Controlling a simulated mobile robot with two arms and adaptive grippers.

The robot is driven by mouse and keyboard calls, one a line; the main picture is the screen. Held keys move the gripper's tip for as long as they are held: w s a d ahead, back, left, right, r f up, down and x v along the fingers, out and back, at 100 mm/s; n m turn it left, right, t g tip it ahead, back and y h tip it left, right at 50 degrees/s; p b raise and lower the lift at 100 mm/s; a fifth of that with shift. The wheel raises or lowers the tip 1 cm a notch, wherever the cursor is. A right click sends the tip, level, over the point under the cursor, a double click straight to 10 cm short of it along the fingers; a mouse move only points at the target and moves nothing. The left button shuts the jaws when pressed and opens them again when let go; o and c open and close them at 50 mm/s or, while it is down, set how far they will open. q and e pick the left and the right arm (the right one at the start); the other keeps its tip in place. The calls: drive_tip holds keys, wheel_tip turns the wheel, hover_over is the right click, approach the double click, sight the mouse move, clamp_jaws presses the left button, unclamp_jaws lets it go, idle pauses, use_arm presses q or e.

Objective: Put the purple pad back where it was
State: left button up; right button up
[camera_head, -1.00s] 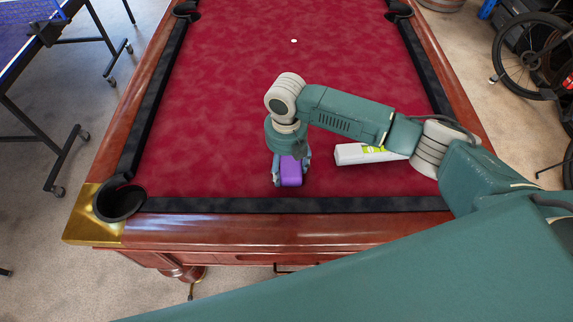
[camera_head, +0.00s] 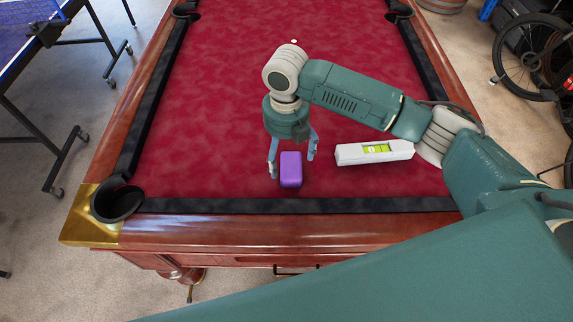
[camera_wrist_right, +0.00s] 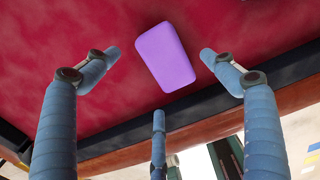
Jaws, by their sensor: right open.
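The purple pad (camera_head: 291,169) lies on the red cloth of the pool table (camera_head: 220,120), close to the near cushion. In the right wrist view the pad (camera_wrist_right: 165,57) sits beyond the open fingertips, apart from them. My right gripper (camera_head: 293,165) is above the pad with its fingers spread on either side of it. It is open and empty, and its blue fingers also show in the right wrist view (camera_wrist_right: 160,75). My left gripper is not in view.
A white spirit level (camera_head: 350,154) with a yellow-green vial lies on the cloth right of the pad. A small white spot (camera_head: 294,41) is farther back. A corner pocket (camera_head: 118,203) is at the near left. The cloth left of the pad is clear.

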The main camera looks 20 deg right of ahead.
sight(286, 165)
wheel_tip(286, 165, up, 6)
drive_tip(key=shift+b, duration=0.45)
drive_tip(key=shift+r, duration=0.1)
